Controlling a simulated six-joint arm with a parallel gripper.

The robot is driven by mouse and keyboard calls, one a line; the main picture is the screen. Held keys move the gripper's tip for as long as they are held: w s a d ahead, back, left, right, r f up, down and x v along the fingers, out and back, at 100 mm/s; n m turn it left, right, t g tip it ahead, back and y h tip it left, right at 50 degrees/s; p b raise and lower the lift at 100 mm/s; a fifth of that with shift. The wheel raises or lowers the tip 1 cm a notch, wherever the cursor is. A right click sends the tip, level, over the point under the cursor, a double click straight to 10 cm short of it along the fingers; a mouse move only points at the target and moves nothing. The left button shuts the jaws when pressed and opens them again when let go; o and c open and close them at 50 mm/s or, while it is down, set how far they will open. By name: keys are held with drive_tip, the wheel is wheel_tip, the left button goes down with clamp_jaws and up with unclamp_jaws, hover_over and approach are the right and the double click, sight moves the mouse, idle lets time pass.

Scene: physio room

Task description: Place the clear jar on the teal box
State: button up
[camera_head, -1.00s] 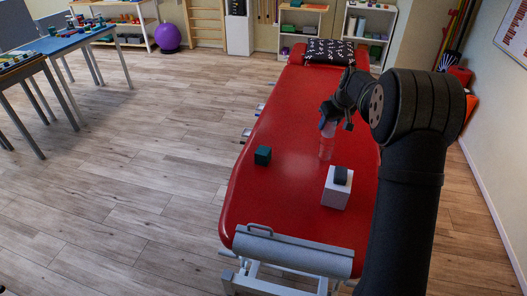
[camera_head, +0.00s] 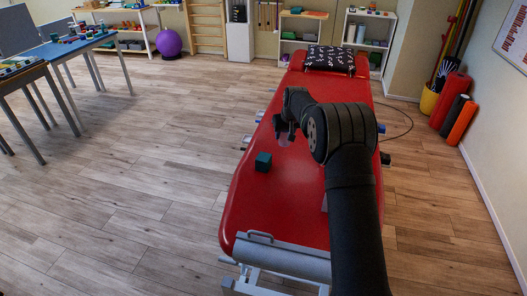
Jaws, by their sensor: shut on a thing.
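The teal box (camera_head: 263,161) is a small dark teal cube on the red treatment table (camera_head: 255,205), near its left edge. My gripper (camera_head: 284,132) is above the table, up and to the right of the teal box in the picture. It is shut on the clear jar (camera_head: 283,141), a small see-through, faintly pinkish shape below the fingers. The jar looks raised and apart from the box. The arm and fingers hide part of the jar, and its exact height is hard to tell.
A black patterned pillow (camera_head: 331,59) lies at the table's far end. The red surface in front of the teal box is clear.

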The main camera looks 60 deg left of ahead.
drive_tip(key=s+a+f, duration=0.1)
drive_tip(key=a, duration=0.1)
drive_tip(key=s+a+f, duration=0.4)
drive_tip(key=shift+s+a+f, duration=0.15)
drive_tip(key=shift+s+a, duration=0.05)
drive_tip(key=shift+a, duration=0.2)
drive_tip(key=shift+f, duration=1.95)
drive_tip(key=shift+f, duration=0.2)
drive_tip(key=o, duration=1)
drive_tip(key=shift+d+r, duration=0.15)
drive_tip(key=shift+r, duration=0.5)
drive_tip(key=v, duration=1.1)
drive_tip(key=shift+s, duration=0.1)
